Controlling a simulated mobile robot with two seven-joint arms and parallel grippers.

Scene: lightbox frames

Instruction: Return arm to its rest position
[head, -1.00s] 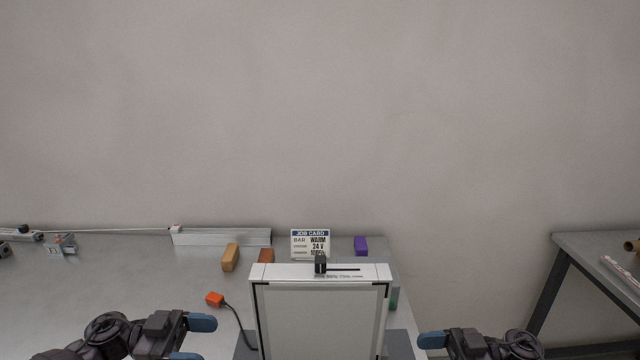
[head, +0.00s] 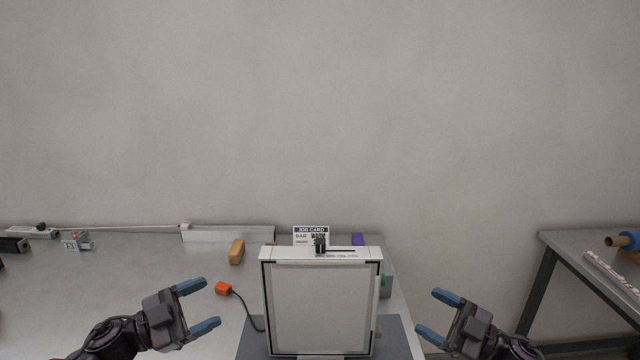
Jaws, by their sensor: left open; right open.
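My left gripper (head: 205,306) is open and empty, left of the lightbox frame, with its blue fingertips pointing right. My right gripper (head: 437,315) is open and empty, right of the lightbox frame, with its fingertips pointing left. The white lightbox frame (head: 320,305) stands upright between them, a black knob (head: 320,246) on its top edge. Neither gripper touches it. Only the front part of each arm shows at the lower edge.
The grey bench holds an orange block (head: 237,251), a corded red-orange piece (head: 223,288), a partly hidden job card (head: 311,235), a purple block (head: 358,239) and a power strip (head: 32,232). A second table (head: 570,243) stands at right, across a gap.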

